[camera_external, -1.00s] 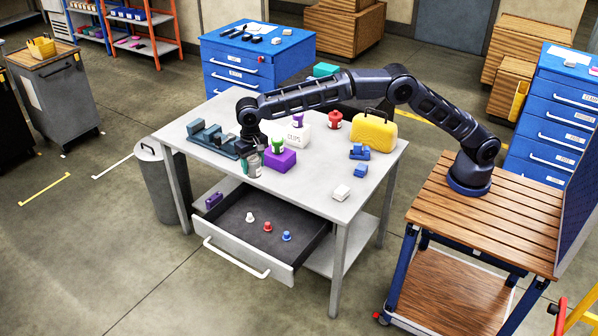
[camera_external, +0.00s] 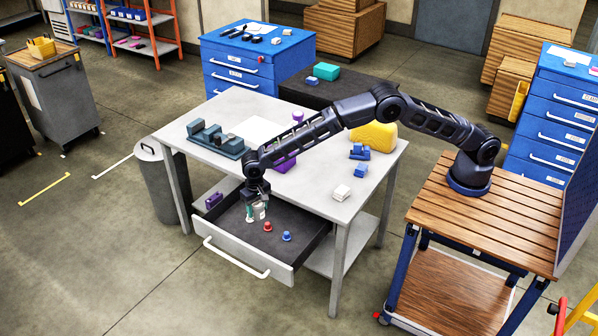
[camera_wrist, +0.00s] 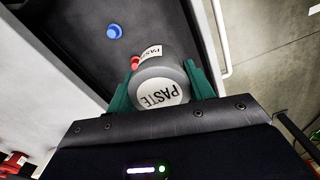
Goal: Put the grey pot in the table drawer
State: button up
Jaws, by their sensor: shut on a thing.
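The grey pot, labelled PASTE in the wrist view (camera_wrist: 165,82), is held between the green fingers of my gripper (camera_wrist: 160,85). In the external view the pot (camera_external: 260,212) is over the open table drawer (camera_external: 290,243), in its left half. My gripper (camera_external: 257,208) is shut on it. I cannot tell whether the pot touches the drawer floor. The drawer is pulled out from under the grey table, with its white front and handle towards the camera.
A red piece (camera_external: 268,226) and a blue piece (camera_external: 287,236) stand in the drawer to the right of the pot. A purple block (camera_external: 213,200) lies left of the drawer. A vise (camera_external: 217,140), yellow case (camera_external: 374,135) and blue parts (camera_external: 359,152) are on the table.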

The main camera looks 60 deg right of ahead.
aim_at(259, 217)
notch_tip(259, 217, down, 18)
jog(key=shift+r, duration=0.2)
dwell(0.4)
jog(key=shift+f, duration=0.1)
jog(key=o, duration=1)
jog(key=shift+o, duration=0.2)
notch_tip(259, 217, up, 12)
jog(key=shift+r, duration=0.1)
